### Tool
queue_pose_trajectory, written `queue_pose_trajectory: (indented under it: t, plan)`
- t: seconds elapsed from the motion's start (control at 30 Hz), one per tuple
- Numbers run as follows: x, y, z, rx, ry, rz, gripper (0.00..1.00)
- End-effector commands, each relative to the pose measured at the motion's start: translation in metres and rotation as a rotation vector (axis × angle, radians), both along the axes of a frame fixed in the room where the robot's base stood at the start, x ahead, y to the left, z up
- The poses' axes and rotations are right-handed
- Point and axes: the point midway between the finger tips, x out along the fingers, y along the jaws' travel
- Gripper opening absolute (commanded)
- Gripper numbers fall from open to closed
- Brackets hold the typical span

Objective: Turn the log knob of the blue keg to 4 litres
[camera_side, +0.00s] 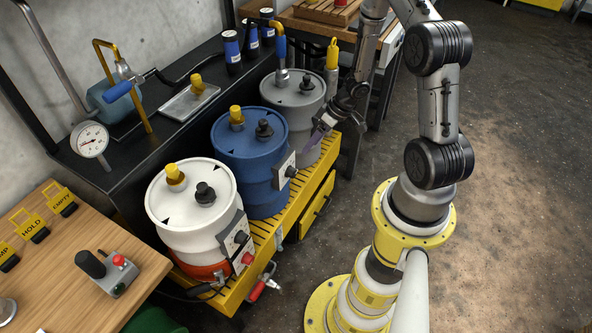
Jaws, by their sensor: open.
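The blue keg (240,166) stands upright in the middle of a row of three, on the yellow slatted stand. A pale plate on its right side carries a small black knob (291,171). The knob's scale and setting are too small to read. My gripper (317,134) is open and empty, up and to the right of that knob. It is in front of the grey keg's right side and apart from the knob.
A white keg (185,222) with black and red knobs stands nearer, and a grey keg (296,113) stands behind. A red-handled tap (262,285) juts from the yellow stand (272,240). Open floor lies to the right.

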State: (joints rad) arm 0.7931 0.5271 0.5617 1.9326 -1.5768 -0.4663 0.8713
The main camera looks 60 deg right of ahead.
Motion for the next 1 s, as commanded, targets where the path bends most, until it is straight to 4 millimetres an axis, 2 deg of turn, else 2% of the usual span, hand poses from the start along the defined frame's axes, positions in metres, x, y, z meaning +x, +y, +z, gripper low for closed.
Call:
queue_pose_trajectory:
  t: [0.07, 0.23, 0.7, 1.0]
  plan:
    - [-0.008, -0.004, -0.007, 0.013, 0.013, -0.026, 0.73]
    - [-0.004, -0.004, -0.016, 0.012, 0.013, -0.033, 0.73]
    - [0.030, 0.017, -0.093, 0.009, 0.012, -0.030, 0.73]
    - [0.044, 0.025, -0.124, 0.008, 0.011, -0.030, 0.73]
